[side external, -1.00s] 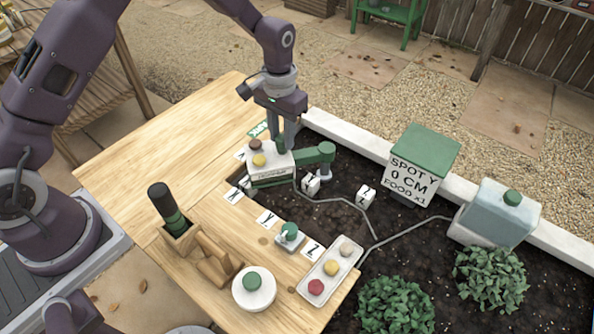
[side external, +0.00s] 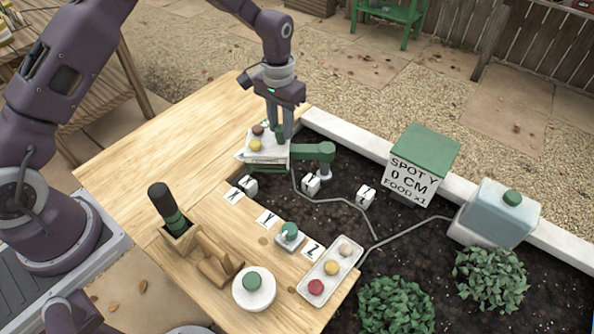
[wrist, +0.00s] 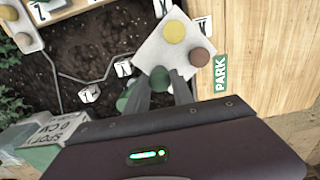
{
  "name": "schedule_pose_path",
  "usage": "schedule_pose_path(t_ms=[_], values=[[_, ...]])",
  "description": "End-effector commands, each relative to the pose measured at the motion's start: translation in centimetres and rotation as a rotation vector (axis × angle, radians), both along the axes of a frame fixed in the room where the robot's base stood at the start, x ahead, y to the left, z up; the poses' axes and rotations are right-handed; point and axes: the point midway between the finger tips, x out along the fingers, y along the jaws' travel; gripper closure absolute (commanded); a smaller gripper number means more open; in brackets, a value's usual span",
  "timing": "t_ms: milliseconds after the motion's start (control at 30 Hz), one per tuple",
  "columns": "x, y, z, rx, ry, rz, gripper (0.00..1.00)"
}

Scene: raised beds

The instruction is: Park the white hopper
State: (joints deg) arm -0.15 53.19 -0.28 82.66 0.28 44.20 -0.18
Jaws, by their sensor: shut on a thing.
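The white hopper (side external: 268,153) is at the far end of the wooden bench edge in the side view, carrying a yellow and a brown disc on top. Its green arm (side external: 312,151) reaches right over the soil. My gripper (side external: 281,132) is above it, shut on its green knob. In the wrist view the hopper's white top (wrist: 152,50) lies ahead of my fingers (wrist: 161,90), with the green knob (wrist: 160,76) between them. The green PARK label (wrist: 220,73) lies on the wood just right of the hopper there.
White marker blocks (side external: 311,183) stand in the soil beside a grey hose. Letter cards (side external: 267,218) line the bench edge. A tray of coloured discs (side external: 331,272), a round white pot (side external: 254,289) and a tool holder (side external: 180,236) stand nearer. A SPOT Y sign box (side external: 421,163) stands right.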

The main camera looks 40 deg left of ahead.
Motion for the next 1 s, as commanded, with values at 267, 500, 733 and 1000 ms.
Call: schedule_pose_path(t_ms=[267,500,733,1000], values=[[1.6,1.0,0.0,0.001,-0.002,0.003,0.85],[1.7,1.1,0.0,0.001,-0.001,0.002,0.85],[3.2,1.6,0.0,0.002,-0.002,0.001,0.86],[3.3,1.7,0.0,0.002,0.0,0.002,0.86]])
